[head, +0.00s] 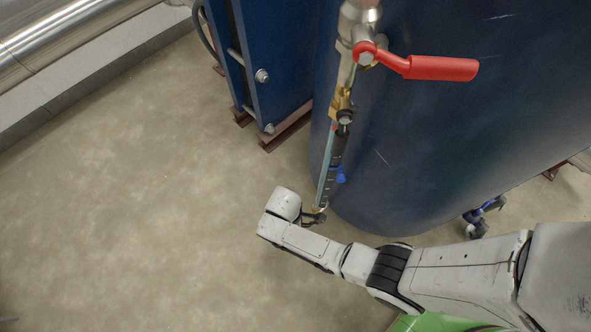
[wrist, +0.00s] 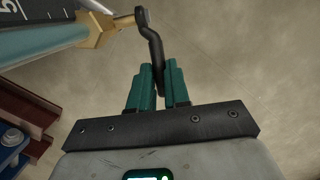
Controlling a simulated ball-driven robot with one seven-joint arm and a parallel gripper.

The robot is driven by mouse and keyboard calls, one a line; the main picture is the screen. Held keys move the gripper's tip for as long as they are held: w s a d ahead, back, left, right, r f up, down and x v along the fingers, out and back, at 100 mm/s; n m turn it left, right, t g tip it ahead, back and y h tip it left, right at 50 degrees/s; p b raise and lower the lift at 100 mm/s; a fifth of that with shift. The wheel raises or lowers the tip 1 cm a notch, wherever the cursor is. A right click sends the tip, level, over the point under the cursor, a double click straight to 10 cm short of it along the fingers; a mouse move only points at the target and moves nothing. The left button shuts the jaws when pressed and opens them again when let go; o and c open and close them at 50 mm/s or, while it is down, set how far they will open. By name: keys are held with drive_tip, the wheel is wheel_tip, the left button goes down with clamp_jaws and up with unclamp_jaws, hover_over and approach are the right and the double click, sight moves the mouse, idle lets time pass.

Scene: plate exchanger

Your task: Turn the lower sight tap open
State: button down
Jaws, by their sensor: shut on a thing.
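The lower sight tap is a brass fitting (wrist: 108,28) at the end of the sight glass (wrist: 45,42), at the top left of the wrist view. Its dark cranked lever (wrist: 150,32) runs from the brass body down between my fingers. My gripper (wrist: 160,78) has teal fingers shut on this lever. In the head view the sight glass (head: 324,186) hangs along the blue tank, with its lower end beside my wrist. The tap and my fingers are mostly hidden there.
A large blue tank (head: 440,130) stands close to my arm. A red-handled valve (head: 440,68) and the brass upper fitting (head: 342,101) sit above the glass. A blue plate frame (head: 270,50) stands behind left. The floor (head: 130,220) at left is clear.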

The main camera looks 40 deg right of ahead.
drive_tip(key=shift+s+d+r+t+y+p, duration=0.25)
drive_tip(key=shift+r+t+y+p, duration=0.3)
drive_tip(key=shift+p, duration=0.15)
drive_tip(key=c, duration=1.1)
unclamp_jaws()
wheel_tip(320, 180, up, 11)
drive_tip(key=p, duration=0.6)
drive_tip(key=shift+f, duration=0.15)
